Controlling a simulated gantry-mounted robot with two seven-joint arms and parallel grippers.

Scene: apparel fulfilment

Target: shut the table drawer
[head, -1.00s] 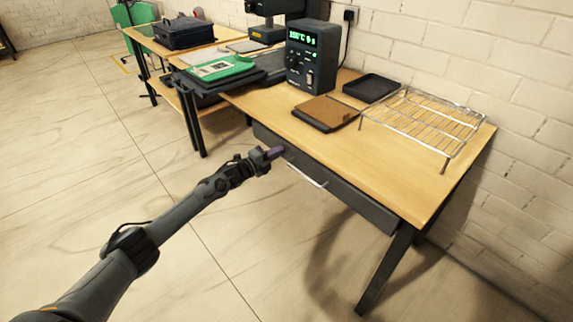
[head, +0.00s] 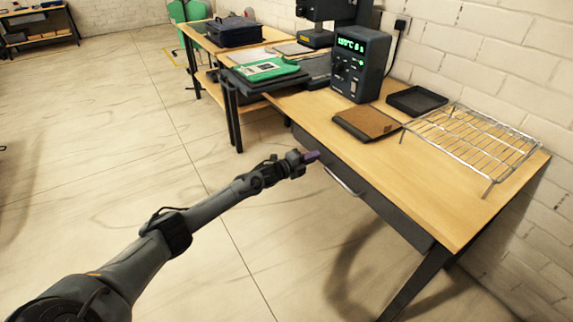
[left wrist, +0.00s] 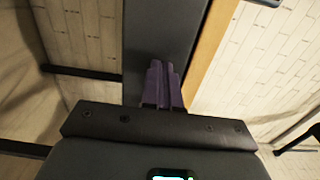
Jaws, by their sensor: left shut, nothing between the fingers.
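The wooden table (head: 440,205) stands against the brick wall. Its dark grey drawer (head: 395,212) lies under the front edge, with a pale bar handle (head: 345,182). The drawer front looks close to the table edge; I cannot tell whether any gap is left. My left gripper (head: 313,156) has purple fingers, shut and empty, at the drawer front just left of the handle. In the left wrist view the shut fingers (left wrist: 164,84) point at the dark drawer panel (left wrist: 162,28); contact is unclear. My right gripper is in neither view.
On the table are a wire rack (head: 470,140), a black tray (head: 417,100), a brown-topped pad (head: 367,123) and a control box with green digits (head: 358,70). A second table with a green-topped item (head: 265,70) stands behind. The floor in front is clear.

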